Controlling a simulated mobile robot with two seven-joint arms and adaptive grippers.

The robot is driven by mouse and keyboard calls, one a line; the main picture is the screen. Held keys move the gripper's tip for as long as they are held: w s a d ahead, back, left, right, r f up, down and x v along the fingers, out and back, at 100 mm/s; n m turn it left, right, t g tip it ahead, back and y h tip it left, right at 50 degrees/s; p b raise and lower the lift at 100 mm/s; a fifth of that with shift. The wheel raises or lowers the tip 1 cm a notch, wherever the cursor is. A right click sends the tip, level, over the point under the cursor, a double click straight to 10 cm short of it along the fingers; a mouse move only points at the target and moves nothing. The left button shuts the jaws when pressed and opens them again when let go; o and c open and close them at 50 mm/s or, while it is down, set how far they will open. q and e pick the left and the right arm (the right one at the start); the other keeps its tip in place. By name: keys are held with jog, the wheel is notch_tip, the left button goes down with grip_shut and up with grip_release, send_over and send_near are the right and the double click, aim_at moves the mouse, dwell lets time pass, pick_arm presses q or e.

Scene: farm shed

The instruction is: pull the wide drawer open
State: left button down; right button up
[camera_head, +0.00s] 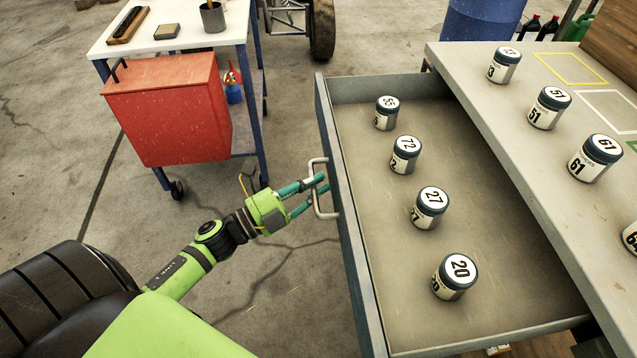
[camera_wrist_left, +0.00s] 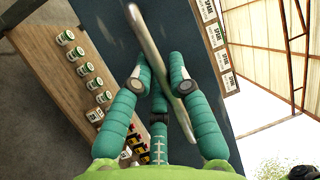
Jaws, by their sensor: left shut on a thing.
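The wide drawer (camera_head: 352,230) is pulled out from under the grey workbench top, and its inside is in plain view in the head view. Its metal bar handle (camera_head: 315,190) is on the front panel, facing left. My left gripper (camera_head: 318,187) is shut on the handle, with its teal fingers around the bar. In the left wrist view the handle (camera_wrist_left: 150,45) runs between the fingers in front of the dark drawer front (camera_wrist_left: 110,20). Numbered jars stand upright in the drawer: 55 (camera_head: 386,113), 72 (camera_head: 405,155), 27 (camera_head: 429,208) and 20 (camera_head: 454,277). My right gripper is not in view.
More numbered jars, such as 51 (camera_head: 549,108) and 61 (camera_head: 595,158), stand on the bench top (camera_head: 500,120). A cart with a red box (camera_head: 170,110) stands at the upper left. A blue barrel (camera_head: 482,22) is behind.

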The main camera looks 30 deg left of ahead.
pick_arm(q)
jog(key=c, duration=1.4)
grip_release()
jog(key=v, duration=1.2)
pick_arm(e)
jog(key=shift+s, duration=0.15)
